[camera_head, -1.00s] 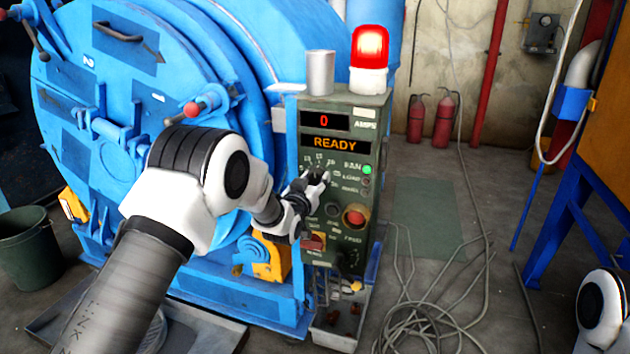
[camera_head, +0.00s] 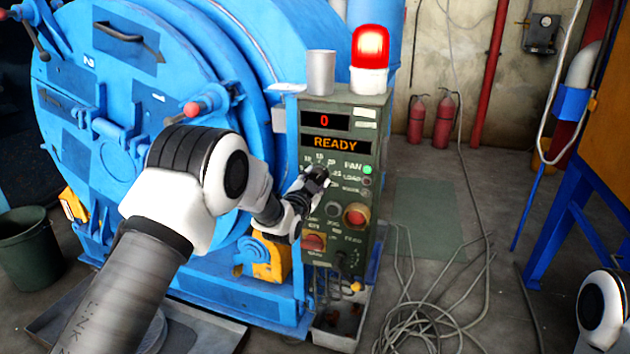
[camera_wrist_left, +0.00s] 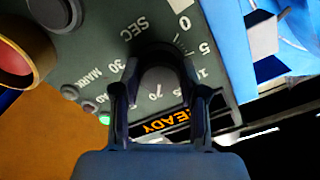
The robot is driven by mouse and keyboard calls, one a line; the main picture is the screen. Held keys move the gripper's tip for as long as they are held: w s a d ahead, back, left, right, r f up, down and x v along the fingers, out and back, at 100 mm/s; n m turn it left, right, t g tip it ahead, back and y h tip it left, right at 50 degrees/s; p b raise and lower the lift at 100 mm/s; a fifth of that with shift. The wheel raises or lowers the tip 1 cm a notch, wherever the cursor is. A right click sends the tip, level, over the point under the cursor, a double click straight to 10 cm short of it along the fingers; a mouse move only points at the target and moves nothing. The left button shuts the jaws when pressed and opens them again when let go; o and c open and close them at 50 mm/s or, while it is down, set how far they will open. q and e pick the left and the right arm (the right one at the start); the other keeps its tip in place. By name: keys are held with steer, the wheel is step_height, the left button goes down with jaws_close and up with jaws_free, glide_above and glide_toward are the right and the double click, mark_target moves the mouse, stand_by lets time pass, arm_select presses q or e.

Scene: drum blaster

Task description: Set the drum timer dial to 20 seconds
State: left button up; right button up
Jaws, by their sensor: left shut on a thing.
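The drum timer dial (camera_wrist_left: 157,72) is a dark round knob on the green control panel (camera_head: 376,125). In the left wrist view its printed scale curves around it, with 0, 5, 10, 20 and 30 and the word SEC readable. My left gripper (camera_head: 313,182) is at the dial in the head view. In the left wrist view the left gripper (camera_wrist_left: 160,84) has a finger on each side of the knob and is shut on it. The fingers hide part of the scale, and I cannot tell where the pointer stands. My right gripper is out of view.
The panel display (camera_head: 335,146) reads READY, and the one above reads 0. A red lamp (camera_head: 370,48) glows on top beside a metal cup (camera_head: 321,72). A red button (camera_head: 355,215) is below right of the dial. The blue drum (camera_head: 110,120) stands left; cables (camera_head: 430,325) lie on the floor.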

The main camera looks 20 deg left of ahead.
arm_select(q)
steer(key=shift+f, duration=0.15)
stand_by(0.3)
steer(key=o, duration=1.1)
steer(key=shift+s, duration=0.1)
steer(key=s, duration=1.1)
steer(key=shift+s+a, duration=0.2)
steer(key=shift+s, duration=0.2)
